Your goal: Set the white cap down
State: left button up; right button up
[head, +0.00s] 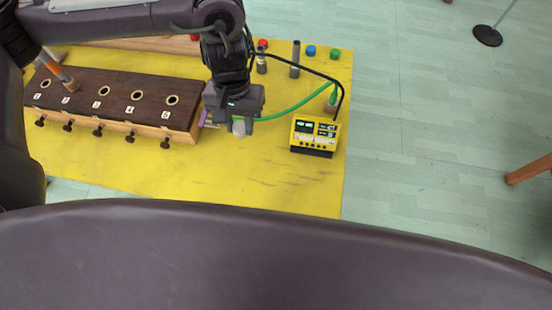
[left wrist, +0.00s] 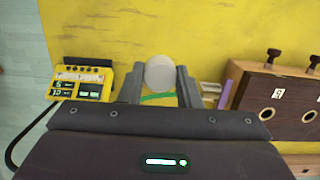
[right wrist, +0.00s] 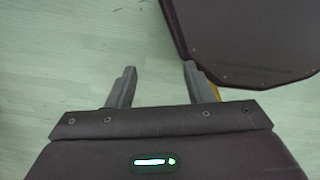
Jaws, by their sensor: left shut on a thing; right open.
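The white cap (head: 239,128) is a small, pale round piece at the tips of my left gripper (head: 240,118). In the left wrist view the cap (left wrist: 160,73) sits between the two fingers of my left gripper (left wrist: 160,85), which are shut on it. The cap is over the yellow mat (head: 270,170), between the dark wooden box and the yellow meter. I cannot tell whether it touches the mat. My right gripper (right wrist: 157,78) is open and empty, over the pale floor. It does not show in the head view.
A wooden box (head: 120,97) with several numbered holes and knobs stands left. Several upright tubes and red, blue and green caps (head: 311,50) are at the back. The mat's front middle is clear.

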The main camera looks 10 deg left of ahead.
pick_arm(q)
notch_tip(320, 180, up, 3)
jog(key=w+d, duration=0.1)
jog(key=d, duration=0.1)
jog(key=b, duration=0.1)
send_over(256, 160)
notch_tip(256, 160, down, 5)
jog(key=f+b, duration=0.1)
jog(key=f, duration=0.4)
jog(key=f+b, duration=0.1)
jog(key=f, duration=0.4)
jog(key=shift+w+f, duration=0.2)
jog(key=shift+f, duration=0.05)
notch_tip(256, 160, down, 4)
jog(key=shift+r+b, duration=0.1)
jog(key=shift+b, duration=0.75)
pick_arm(e)
notch_tip(256, 160, down, 5)
jog(key=shift+f, duration=0.1)
pick_arm(q)
jog(key=o, duration=0.9)
jog(key=shift+f, duration=0.2)
jog(key=shift+o, duration=0.2)
pick_arm(e)
jog(key=shift+a, duration=0.25)
